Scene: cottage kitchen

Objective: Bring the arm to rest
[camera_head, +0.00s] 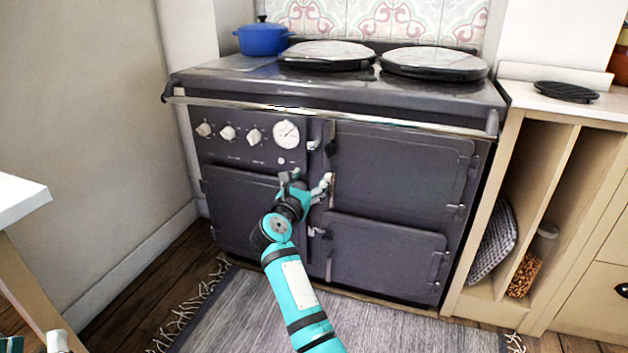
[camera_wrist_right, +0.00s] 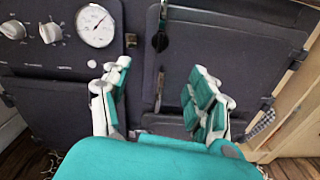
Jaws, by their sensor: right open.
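My right arm reaches from the bottom of the head view toward the front of the dark grey range cooker (camera_head: 340,110). My right gripper (camera_head: 308,182) is in front of the cooker, near the gap between its left panel and the upper right oven door (camera_head: 400,165). In the right wrist view the fingers (camera_wrist_right: 160,95) are spread apart with nothing between them, facing the cooker front. The upper right oven door appears closed. My left gripper does not show clearly; only a small bit of teal and white is at the bottom left corner of the head view.
A blue pot (camera_head: 262,38) stands on the cooker top beside two round hob lids (camera_head: 433,62). A wooden shelf unit (camera_head: 545,190) is on the right, with a black trivet (camera_head: 566,91) on its top. A white-topped table (camera_head: 18,198) edges in at left. A grey rug (camera_head: 400,325) covers the floor.

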